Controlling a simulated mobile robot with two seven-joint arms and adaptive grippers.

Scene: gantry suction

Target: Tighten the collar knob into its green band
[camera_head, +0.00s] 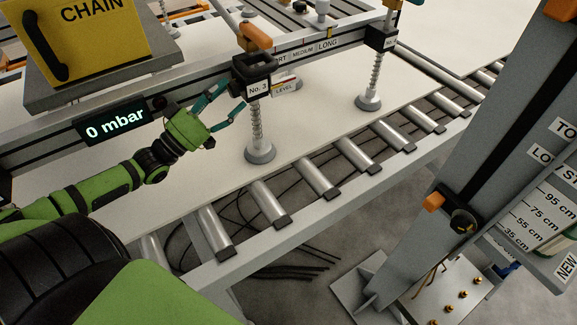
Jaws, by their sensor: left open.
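A black collar block marked No. 3 (252,76) sits on the grey beam, with an orange handle (255,37) on top. A spring rod with a grey suction cup (260,153) hangs below it, the cup at the white sheet (330,115). I cannot pick out a green band on this collar. My left gripper (236,93) is open and empty, its teal fingers just left of the No. 3 block and its rod. Whether a fingertip touches the block, I cannot tell. My right gripper is out of view.
A second suction cup (368,99) hangs from another black block (381,38) farther right. A display (115,121) reads 0 mbar. A roller conveyor (316,178) runs under the sheet. A grey column (480,130) with a black knob (463,221) stands at right.

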